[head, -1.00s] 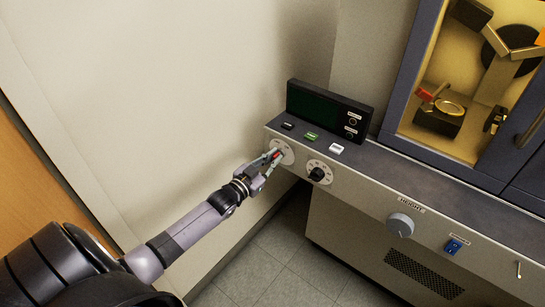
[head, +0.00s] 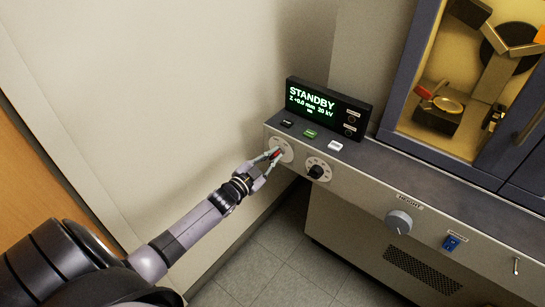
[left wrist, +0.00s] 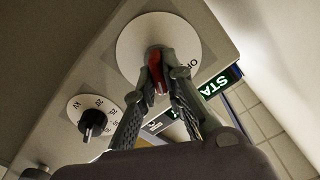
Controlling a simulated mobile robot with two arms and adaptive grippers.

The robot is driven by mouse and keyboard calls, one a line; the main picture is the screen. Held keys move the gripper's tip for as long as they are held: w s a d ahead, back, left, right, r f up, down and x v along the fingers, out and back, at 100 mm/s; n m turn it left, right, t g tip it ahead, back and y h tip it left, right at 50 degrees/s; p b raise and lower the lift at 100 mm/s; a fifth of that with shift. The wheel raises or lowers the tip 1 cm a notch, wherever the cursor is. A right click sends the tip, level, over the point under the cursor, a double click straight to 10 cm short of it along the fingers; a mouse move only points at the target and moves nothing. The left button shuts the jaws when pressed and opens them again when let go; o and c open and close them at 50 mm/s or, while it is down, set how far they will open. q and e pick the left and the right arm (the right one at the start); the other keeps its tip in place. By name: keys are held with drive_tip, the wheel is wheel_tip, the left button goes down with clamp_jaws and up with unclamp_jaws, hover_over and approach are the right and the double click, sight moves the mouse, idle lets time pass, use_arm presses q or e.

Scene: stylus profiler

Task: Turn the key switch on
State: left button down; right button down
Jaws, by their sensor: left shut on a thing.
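The key switch is a red key (left wrist: 158,76) in a round pale plate (left wrist: 130,45) at the left end of the machine's front panel. The plate also shows in the head view (head: 286,146). My left gripper (head: 274,155) is at the plate, and in the left wrist view its two fingers (left wrist: 161,75) are shut on the red key. The fingers hide part of the key and of the plate's lettering. My right gripper is not in view.
A black knob (head: 316,171) with a numbered dial sits just right of the key plate. Black, green and white buttons (head: 310,133) lie on the ledge above. A grey HEIGHT knob (head: 399,222) and a blue switch (head: 452,243) are farther right. A wall stands close at left.

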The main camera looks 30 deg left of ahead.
use_arm(q)
drive_tip(key=c, duration=1.7)
unclamp_jaws()
drive_tip(key=shift+s, duration=0.15)
drive_tip(key=s, duration=0.7)
drive_tip(key=s+a, duration=0.1)
drive_tip(key=s, duration=0.3)
drive_tip(key=shift+s, duration=0.35)
drive_tip(key=s+d+f+n+g+y, duration=0.1)
drive_tip(key=s+f+g, duration=0.25)
drive_tip(key=f, duration=0.65)
drive_tip(key=s+d+f+n+g+y, duration=0.15)
drive_tip(key=s+f, duration=0.35)
drive_tip(key=f, duration=0.5)
drive_tip(key=s+f+n+g, duration=0.1)
drive_tip(key=s+f+g, duration=0.25)
drive_tip(key=f, duration=0.65)
drive_tip(key=s+d+f+g, duration=0.2)
drive_tip(key=s+d+f, duration=0.2)
drive_tip(key=s, duration=0.5)
drive_tip(key=s+d+f+g, duration=0.3)
drive_tip(key=s+f, duration=0.4)
drive_tip(key=s, duration=0.2)
drive_tip(key=s+d+f+n+g+h, duration=0.1)
drive_tip(key=s+d+f+g, duration=0.2)
drive_tip(key=s+f, duration=0.3)
drive_tip(key=shift+s+d, duration=0.45)
drive_tip(key=shift+s, duration=0.25)
drive_tip(key=shift+s+d, duration=0.4)
drive_tip(key=shift+s, duration=0.3)
